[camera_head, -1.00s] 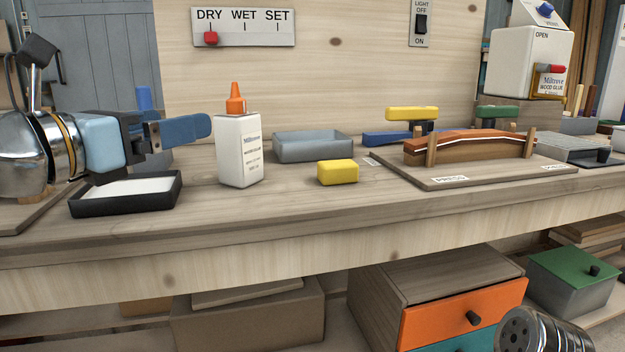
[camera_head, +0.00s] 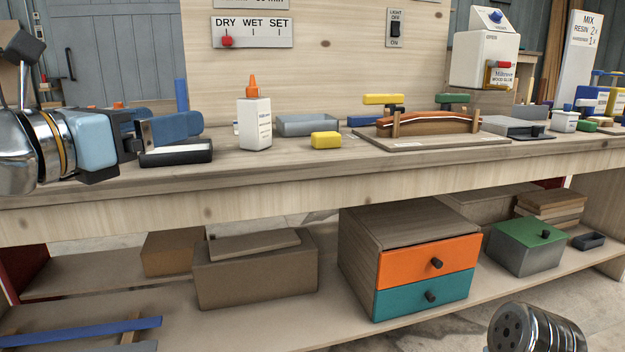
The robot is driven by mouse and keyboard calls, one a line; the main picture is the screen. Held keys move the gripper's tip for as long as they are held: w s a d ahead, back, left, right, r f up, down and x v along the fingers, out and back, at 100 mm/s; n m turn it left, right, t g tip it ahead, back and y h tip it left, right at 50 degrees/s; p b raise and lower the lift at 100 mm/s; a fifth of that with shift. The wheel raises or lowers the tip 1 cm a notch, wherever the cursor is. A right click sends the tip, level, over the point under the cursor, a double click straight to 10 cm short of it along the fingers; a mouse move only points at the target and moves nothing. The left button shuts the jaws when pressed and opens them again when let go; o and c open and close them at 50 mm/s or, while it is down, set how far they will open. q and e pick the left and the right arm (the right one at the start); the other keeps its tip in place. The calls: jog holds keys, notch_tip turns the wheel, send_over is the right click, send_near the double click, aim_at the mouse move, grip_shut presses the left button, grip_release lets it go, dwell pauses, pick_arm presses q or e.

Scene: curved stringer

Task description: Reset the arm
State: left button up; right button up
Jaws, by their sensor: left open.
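My left gripper (camera_head: 158,130) comes in from the left with its blue fingers pointing right, above the left end of the bench. It is open and I see nothing between its fingers. The black tray with a white inside (camera_head: 176,155) lies just below the fingers, partly hidden by them. The glue bottle with an orange tip (camera_head: 256,124) stands upright to the right of the fingers, apart from them. A round metal part of my right arm shows at the bottom right; its gripper is out of the picture.
The workbench (camera_head: 330,167) holds a yellow block (camera_head: 325,140), a grey tray (camera_head: 307,125) and a curved wooden piece on a press board (camera_head: 430,124). A white wood glue dispenser (camera_head: 484,55) stands behind. The lower shelf holds an orange and teal drawer unit (camera_head: 410,260) and boxes.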

pick_arm(q)
jog(key=w+d+f+m+g+y+p, duration=0.1)
jog(key=w+f+m+g, duration=0.1)
jog(key=w+f, duration=0.55)
jog(key=w+d+f+m+g+y+p, duration=0.1)
jog(key=w+f+m+y, duration=0.3)
jog(key=f, duration=0.6)
jog(key=w+f+m+g+p, duration=0.3)
jog(key=f+m+g, duration=0.15)
jog(key=f, duration=1.55)
jog(key=s+d+f+m+g+p, duration=0.1)
jog(key=s+f+m, duration=0.15)
jog(key=f, duration=0.45)
jog(key=s+d+f+m+g, duration=0.1)
jog(key=f+m, duration=0.2)
jog(key=f, duration=0.3)
jog(key=s+d+f+m+g+p, duration=0.1)
jog(key=s+f+m+g, duration=0.1)
jog(key=s+f+m, duration=0.3)
jog(key=s+d+f+m+g+p, duration=0.2)
jog(key=s+f+m, duration=0.4)
jog(key=s+f, duration=0.6)
jog(key=s+g, duration=0.1)
jog(key=s, duration=0.2)
jog(key=shift+s+f, duration=0.2)
jog(key=shift+f, duration=0.2)
